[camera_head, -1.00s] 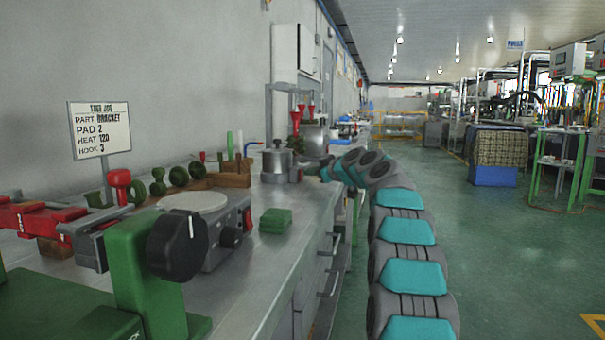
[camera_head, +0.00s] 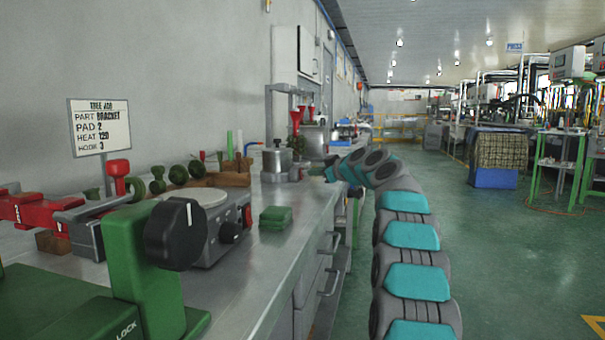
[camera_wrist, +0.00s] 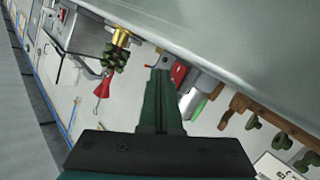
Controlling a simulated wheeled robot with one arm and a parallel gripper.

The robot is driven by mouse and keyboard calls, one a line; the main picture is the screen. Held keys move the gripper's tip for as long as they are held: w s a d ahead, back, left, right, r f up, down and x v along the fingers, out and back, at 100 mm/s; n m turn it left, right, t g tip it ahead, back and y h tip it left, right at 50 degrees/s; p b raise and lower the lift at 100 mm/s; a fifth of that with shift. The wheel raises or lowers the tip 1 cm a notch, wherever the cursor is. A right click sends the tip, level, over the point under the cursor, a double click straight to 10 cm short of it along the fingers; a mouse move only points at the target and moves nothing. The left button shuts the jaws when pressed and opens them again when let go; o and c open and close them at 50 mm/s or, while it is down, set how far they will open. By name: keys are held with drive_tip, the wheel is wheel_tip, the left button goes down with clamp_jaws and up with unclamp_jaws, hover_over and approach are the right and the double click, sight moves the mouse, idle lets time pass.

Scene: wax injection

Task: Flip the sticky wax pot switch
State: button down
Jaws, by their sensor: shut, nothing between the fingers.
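A small silver lidded pot (camera_head: 277,160) stands on the bench beyond the hot plate, and I take it to be the sticky wax pot. In the wrist view, its grey base (camera_wrist: 166,61) with a small red switch (camera_wrist: 178,73) appears close to the fingertips. The pot's body shows there as a grey cylinder (camera_wrist: 200,84). My gripper (camera_wrist: 161,72) is shut and empty, its dark green fingers pointing at the base beside the switch. I cannot tell whether they touch or which way the switch is set.
The steel bench (camera_head: 262,268) runs along the wall.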

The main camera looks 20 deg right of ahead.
drive_tip(key=shift+s+d+f+b, duration=0.2)
drive_tip(key=shift+s+d+b, duration=0.45)
drive_tip(key=shift+d, duration=0.2)
drive_tip(key=shift+s+d+f+b, duration=0.15)
drive_tip(key=shift+s+d+b, duration=0.45)
drive_tip(key=shift+d, duration=0.25)
drive_tip(key=shift+s+d+r, duration=0.1)
drive_tip(key=shift+s+d, duration=0.05)
drive_tip(key=shift+d, duration=0.25)
